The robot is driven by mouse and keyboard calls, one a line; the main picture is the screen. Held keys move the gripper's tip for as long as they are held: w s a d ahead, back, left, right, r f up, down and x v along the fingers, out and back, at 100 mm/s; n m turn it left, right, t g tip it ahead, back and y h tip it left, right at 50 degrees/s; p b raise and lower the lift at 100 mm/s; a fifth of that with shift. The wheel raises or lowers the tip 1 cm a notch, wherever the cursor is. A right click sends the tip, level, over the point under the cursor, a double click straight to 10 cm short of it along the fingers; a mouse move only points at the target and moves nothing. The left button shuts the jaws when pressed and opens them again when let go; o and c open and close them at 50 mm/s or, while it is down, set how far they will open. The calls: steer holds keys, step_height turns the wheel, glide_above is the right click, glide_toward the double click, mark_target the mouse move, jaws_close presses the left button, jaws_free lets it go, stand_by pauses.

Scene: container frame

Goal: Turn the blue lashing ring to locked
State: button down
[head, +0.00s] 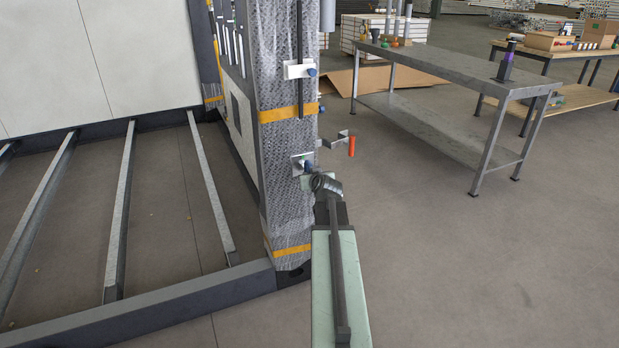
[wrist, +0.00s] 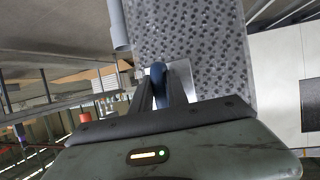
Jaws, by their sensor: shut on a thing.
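The blue lashing ring (wrist: 158,72) sits on a pale square plate on the speckled grey post, and in the wrist view it stands between my fingers. In the head view a blue ring (head: 308,167) shows on the lower plate (head: 297,163), just above the end of my arm. My gripper (wrist: 161,88) is shut on the blue ring. The fingers hide part of the ring, and I cannot read its turn angle or any locked mark.
The post (head: 286,130) carries yellow bands and an upper plate with another blue piece (head: 311,72). An orange-handled lever (head: 351,146) sticks out to the right of the post. A metal workbench (head: 440,65) stands at the back right. The floor at right is clear.

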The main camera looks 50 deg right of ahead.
steer(key=shift+w+d+r, duration=0.1)
steer(key=shift+d+r, duration=0.05)
steer(key=c, duration=1.4)
jaws_free()
steer(key=shift+o, duration=0.2)
steer(key=p+v, duration=0.3)
steer(key=v, duration=0.4)
steer(key=shift+s+a, duration=0.3)
